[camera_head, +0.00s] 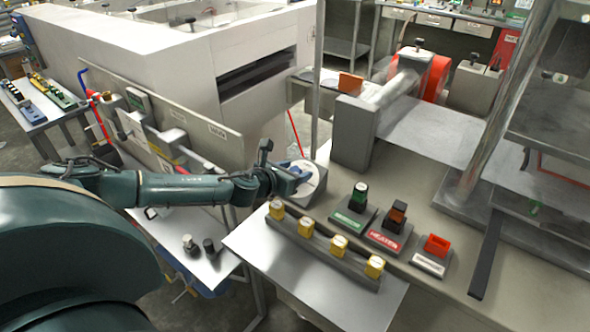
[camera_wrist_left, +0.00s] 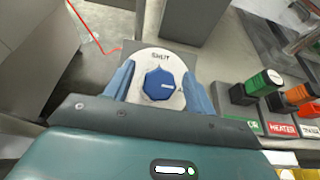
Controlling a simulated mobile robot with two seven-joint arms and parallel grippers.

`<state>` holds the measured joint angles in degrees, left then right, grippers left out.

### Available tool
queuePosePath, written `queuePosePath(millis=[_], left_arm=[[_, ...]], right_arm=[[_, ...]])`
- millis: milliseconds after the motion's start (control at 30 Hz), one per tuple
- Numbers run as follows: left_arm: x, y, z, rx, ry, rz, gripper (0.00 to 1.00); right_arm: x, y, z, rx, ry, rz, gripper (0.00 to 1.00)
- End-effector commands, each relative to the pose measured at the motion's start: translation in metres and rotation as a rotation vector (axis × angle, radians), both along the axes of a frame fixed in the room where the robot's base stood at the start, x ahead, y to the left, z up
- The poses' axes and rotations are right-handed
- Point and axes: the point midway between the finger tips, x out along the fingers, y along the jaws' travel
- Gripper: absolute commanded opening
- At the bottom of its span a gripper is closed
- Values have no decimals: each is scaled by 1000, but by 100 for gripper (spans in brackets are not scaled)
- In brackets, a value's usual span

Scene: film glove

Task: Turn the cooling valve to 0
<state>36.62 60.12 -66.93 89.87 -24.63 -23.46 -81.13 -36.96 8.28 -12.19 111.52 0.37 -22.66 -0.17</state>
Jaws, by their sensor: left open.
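The cooling valve is a blue knob (camera_wrist_left: 160,85) on a round white dial (camera_wrist_left: 160,57) with "SHUT" at its top. A white mark on the knob points to the right in the left wrist view. My left gripper (camera_wrist_left: 158,90) is open, with one blue finger on each side of the knob and gaps between. In the head view my left gripper (camera_head: 293,179) is at the white dial (camera_head: 318,181) and hides much of the knob. No zero mark is readable. My right gripper is not in view.
A strip with several yellow knobs (camera_head: 307,228) lies in front of the valve. Green (camera_head: 360,193), orange-black heater (camera_head: 397,214) and red (camera_head: 437,245) switches stand to its right. A grey block (camera_head: 354,133) rises behind. An upright panel (camera_head: 200,125) stands to the left.

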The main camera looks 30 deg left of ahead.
Motion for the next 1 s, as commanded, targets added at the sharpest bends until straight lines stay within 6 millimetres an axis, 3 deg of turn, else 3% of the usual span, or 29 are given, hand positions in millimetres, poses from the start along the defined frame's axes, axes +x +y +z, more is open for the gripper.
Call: queuePosePath(millis=[367,900,1000], left_arm=[[5,-1,-3,0,1,-1,55],[5,-1,-2,0,1,-1,12],[5,-1,-2,-1,1,0,11]], right_arm=[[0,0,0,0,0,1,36],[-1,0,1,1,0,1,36],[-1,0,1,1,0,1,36]])
